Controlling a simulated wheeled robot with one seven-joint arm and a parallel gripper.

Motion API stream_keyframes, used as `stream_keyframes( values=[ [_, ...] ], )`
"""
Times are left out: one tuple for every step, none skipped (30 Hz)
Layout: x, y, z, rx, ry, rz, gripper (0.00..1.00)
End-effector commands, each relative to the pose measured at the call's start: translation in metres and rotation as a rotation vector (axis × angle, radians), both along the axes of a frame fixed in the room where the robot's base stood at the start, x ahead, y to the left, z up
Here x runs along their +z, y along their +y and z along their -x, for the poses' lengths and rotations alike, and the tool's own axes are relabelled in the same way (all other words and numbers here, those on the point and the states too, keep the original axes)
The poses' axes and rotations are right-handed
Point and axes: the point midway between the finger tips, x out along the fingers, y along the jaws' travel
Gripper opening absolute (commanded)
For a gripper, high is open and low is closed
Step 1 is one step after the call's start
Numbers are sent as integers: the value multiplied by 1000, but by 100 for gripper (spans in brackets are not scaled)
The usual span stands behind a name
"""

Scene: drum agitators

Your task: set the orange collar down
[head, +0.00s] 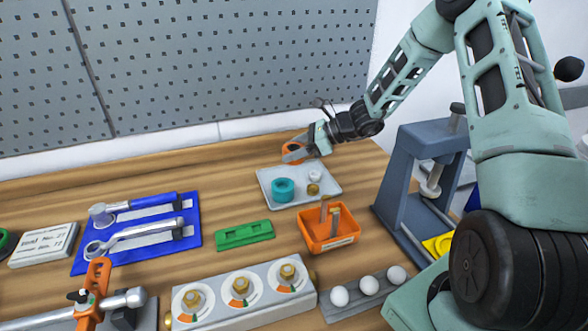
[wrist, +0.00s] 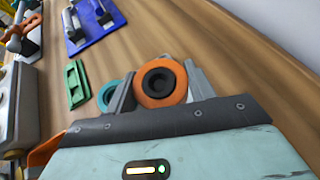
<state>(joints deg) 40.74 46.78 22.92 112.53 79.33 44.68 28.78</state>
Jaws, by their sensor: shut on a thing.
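My gripper (head: 297,149) is shut on the orange collar (head: 293,153), above the back edge of the light grey tray (head: 318,196). In the wrist view the orange collar (wrist: 161,83) sits between the two grey fingers, with its dark round hole facing the camera. The tray holds a teal ring (head: 283,190), a small brass piece (head: 313,189) and a small white piece (head: 315,176). The teal ring also shows in the wrist view (wrist: 106,95), partly hidden behind the left finger. The gap between collar and table is hard to judge.
An orange bin (head: 329,240) stands in front of the tray, with a green block (head: 244,234) to its left. A blue mat (head: 137,232) with tools lies farther left. A blue-grey press frame (head: 411,180) stands on the right. Bare wood lies left of the tray.

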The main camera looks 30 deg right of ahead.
Motion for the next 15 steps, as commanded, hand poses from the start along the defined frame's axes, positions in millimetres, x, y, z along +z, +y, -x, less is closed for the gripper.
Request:
stream_keyframes(
  values=[
    [-5, 0, 0, 0, 1, -2, 24],
    [-7, 0, 0, 0, 0, -2, 24],
    [-10, 0, -1, 0, 0, -2, 24],
    [-13, 0, -1, 0, 0, -2, 24],
    [-16, 0, -1, 0, 0, -2, 24],
    [-21, 0, 0, -1, 0, -3, 24],
    [-26, 0, 0, 0, 1, -3, 24],
    [-31, 0, 0, 0, 1, -2, 24],
    [-37, 0, 0, -1, 2, -4, 24],
    [-41, 0, 0, -1, 1, -3, 24],
    [-45, 0, 0, -1, 1, -3, 24],
    [-49, 0, 0, -1, 0, -3, 24],
    [-51, 0, 0, 0, -1, -1, 24],
    [-52, 0, 0, 0, -2, 0, 24],
    [-53, 0, 0, 0, -2, 0, 24]
  ],
)
